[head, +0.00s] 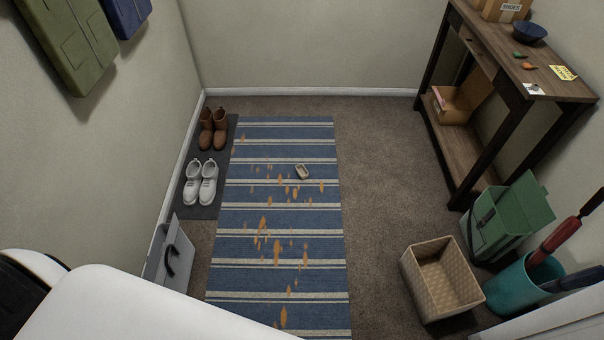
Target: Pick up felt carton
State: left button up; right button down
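I cannot tell for sure which thing is the felt carton. A green container with a raised flap (492,224) stands on the floor at the right, by the table's front leg. A small pale open-topped item (302,171) lies on the striped rug; it is too small to make out its material. An open cardboard box (453,108) sits on the table's lower shelf, and another box marked SHOES (502,9) stands on its top. Neither of my grippers is in view.
The blue striped rug (245,215) has orange-brown marks. A woven basket (440,280) and teal umbrella bin (525,285) stand at the right. Boots (213,130), white shoes (201,182) and a grey case (177,257) line the left wall.

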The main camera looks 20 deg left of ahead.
aim_at(303, 172)
jog(key=u, duration=0.25)
jog(key=i+u, duration=0.75)
jog(key=i, duration=0.05)
